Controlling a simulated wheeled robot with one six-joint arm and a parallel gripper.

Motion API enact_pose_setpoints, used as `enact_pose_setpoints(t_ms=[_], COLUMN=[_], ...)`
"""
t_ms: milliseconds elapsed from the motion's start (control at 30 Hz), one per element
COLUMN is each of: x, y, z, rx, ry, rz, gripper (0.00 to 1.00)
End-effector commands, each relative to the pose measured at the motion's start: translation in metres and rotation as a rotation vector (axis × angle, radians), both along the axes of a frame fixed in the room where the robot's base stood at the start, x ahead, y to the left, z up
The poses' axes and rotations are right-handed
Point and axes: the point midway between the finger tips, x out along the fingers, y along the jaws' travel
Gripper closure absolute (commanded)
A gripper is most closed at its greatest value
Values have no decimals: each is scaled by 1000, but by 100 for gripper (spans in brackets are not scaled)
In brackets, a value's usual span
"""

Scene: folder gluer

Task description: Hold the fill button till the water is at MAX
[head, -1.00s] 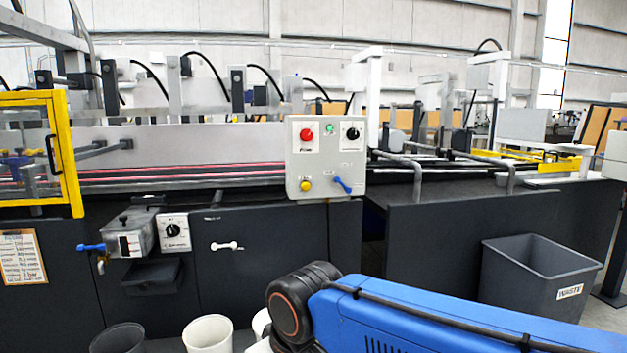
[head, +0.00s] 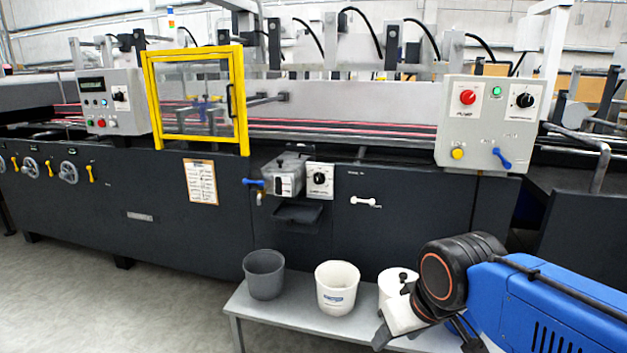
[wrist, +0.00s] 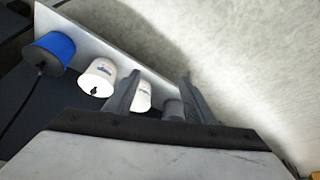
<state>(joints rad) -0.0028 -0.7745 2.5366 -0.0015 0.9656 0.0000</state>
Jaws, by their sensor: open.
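A grey control box (head: 492,125) on the machine front at the right of the head view carries a red knob (head: 467,97), a small green button (head: 496,91), a black dial (head: 525,100), a yellow button (head: 457,153) and a blue lever (head: 502,158). Their labels are too small to read surely, so I cannot tell which is the fill button. A small grey tank (head: 284,175) with a pale window sits lower left; its water level and MAX mark cannot be made out. My gripper (wrist: 160,80) is open and empty, over the bench side, away from the controls.
A low bench (head: 300,315) stands before the machine with a grey bucket (head: 264,276), a white bucket (head: 337,287) and another white container (head: 393,284). A blue bucket (wrist: 50,52) shows in the wrist view. A yellow-framed guard (head: 198,143) is left. Floor at left is clear.

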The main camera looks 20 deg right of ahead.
Motion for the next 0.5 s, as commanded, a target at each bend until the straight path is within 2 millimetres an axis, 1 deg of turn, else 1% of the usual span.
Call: enact_pose_setpoints(t_ms=[300,367,400,467,500], x=[0,0,0,0,0], y=[0,0,0,0,0], z=[0,0,0,0,0], rx=[0,0,0,0,0], ry=[0,0,0,0,0], rz=[0,0,0,0,0], gripper=[50,64,74,88,98])
